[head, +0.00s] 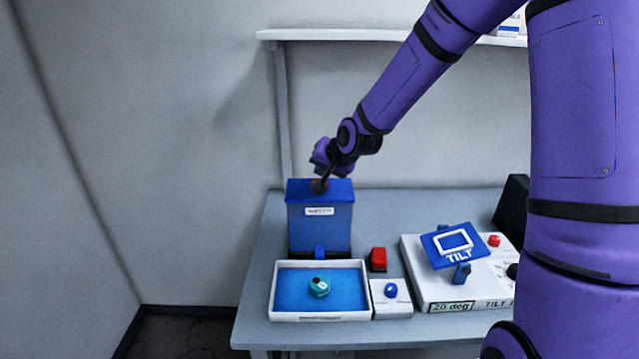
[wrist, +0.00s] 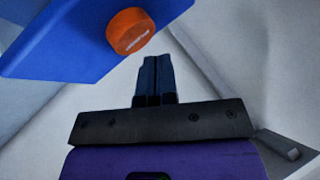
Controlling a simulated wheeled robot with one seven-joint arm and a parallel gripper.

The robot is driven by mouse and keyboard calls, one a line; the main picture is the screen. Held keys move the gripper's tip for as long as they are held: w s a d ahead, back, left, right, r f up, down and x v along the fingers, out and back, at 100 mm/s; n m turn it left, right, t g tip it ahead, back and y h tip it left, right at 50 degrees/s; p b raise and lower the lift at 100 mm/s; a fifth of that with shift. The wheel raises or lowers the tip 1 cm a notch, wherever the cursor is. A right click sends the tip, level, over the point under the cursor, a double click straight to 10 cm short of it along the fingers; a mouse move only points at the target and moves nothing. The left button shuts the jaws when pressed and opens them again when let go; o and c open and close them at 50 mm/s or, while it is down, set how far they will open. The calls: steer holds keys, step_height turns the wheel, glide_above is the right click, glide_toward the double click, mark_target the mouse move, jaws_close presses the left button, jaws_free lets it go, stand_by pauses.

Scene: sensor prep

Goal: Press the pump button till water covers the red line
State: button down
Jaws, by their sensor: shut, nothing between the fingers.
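The pump is a blue box (head: 320,225) with a white label, standing at the back left of the table. An orange round button (wrist: 130,32) sits on its blue top (wrist: 65,45) in the wrist view. My gripper (head: 319,187) is at the top of the box in the head view and hides most of the button. In the wrist view its dark fingers (wrist: 155,62) are shut together, just beside the button's edge; I cannot tell whether they touch it. A white-rimmed tray (head: 274,292) with a blue inside stands before the box.
A teal round piece (head: 319,287) sits in the tray. To the right are a red block (head: 378,259), a small white box with a blue knob (head: 390,290) and a white tilt unit (head: 470,290). A shelf (head: 340,35) runs above.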

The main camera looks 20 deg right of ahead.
steer(key=shift+r, duration=2.5)
steer(key=shift+s+r, duration=0.2)
steer(key=shift+s, duration=0.1)
steer(key=s+d+r+n+g+h, duration=0.1)
steer(key=s+r, duration=0.3)
steer(key=s, duration=0.8)
steer(key=s+d+r+n+g+h, duration=0.1)
steer(key=s+d+r+n, duration=0.1)
steer(key=s, duration=1)
steer(key=s+d+r+n+g, duration=0.1)
steer(key=s+d+r+n, duration=0.1)
steer(key=s+r, duration=0.5)
steer(key=s+d, duration=0.1)
steer(key=s, duration=0.5)
steer(key=shift+d+g+h, duration=0.15)
steer(key=shift+g+h, duration=0.15)
steer(key=shift+h, duration=0.1)
steer(key=shift+w, duration=0.15)
